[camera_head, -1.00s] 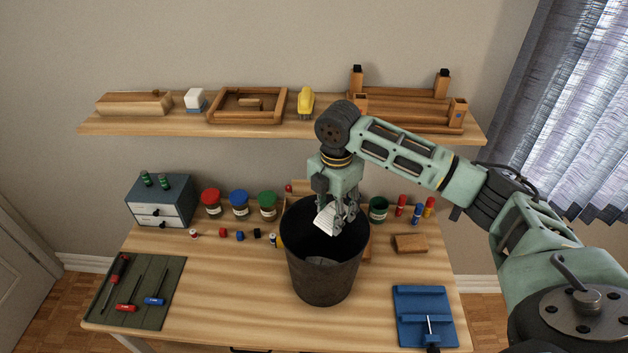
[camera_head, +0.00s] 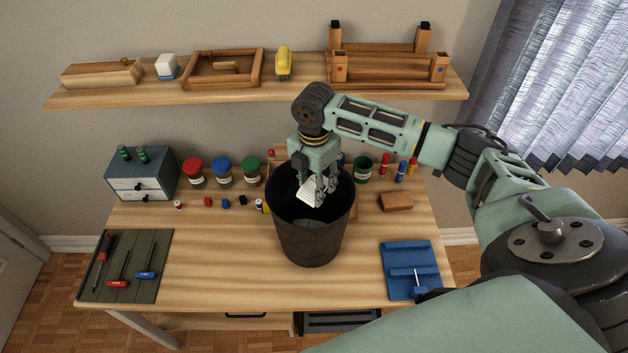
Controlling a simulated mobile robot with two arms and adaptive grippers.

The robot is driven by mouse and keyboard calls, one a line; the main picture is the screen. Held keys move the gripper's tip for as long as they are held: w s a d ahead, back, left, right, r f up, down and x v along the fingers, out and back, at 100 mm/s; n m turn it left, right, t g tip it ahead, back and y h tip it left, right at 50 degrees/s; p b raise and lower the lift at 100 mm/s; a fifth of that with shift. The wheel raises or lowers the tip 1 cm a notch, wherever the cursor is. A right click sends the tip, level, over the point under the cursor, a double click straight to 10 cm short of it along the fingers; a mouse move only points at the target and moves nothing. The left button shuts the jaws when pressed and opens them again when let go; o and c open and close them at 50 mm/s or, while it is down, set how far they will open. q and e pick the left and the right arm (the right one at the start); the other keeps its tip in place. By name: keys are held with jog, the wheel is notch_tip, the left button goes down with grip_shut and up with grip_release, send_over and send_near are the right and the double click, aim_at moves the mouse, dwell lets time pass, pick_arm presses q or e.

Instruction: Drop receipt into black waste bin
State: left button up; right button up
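The black waste bin (camera_head: 308,246) stands upright on the wooden desk, a little right of the middle, with its mouth facing up. My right gripper (camera_head: 322,200) points down over the bin's mouth. It is shut on the white receipt (camera_head: 309,194), which sits tilted between the fingers at the level of the bin's opening. The fingers cover part of the receipt. The inside of the bin is dark, and its bottom is hidden. My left gripper is not in view.
Jars with coloured lids (camera_head: 222,170) and a small drawer box (camera_head: 141,175) stand at the back left. A tool mat (camera_head: 150,283) lies front left and a blue stand (camera_head: 398,258) front right. A loaded shelf (camera_head: 200,94) hangs above. The desk's front middle is clear.

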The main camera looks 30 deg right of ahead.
aim_at(314, 188)
jog(key=shift+s, duration=0.1)
jog(key=o, duration=0.7)
jog(key=shift+o, duration=0.2)
jog(key=shift+r, duration=0.15)
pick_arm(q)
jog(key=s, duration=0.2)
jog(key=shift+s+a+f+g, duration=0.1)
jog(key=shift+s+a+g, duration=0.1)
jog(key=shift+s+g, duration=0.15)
pick_arm(e)
notch_tip(314, 188, up, 12)
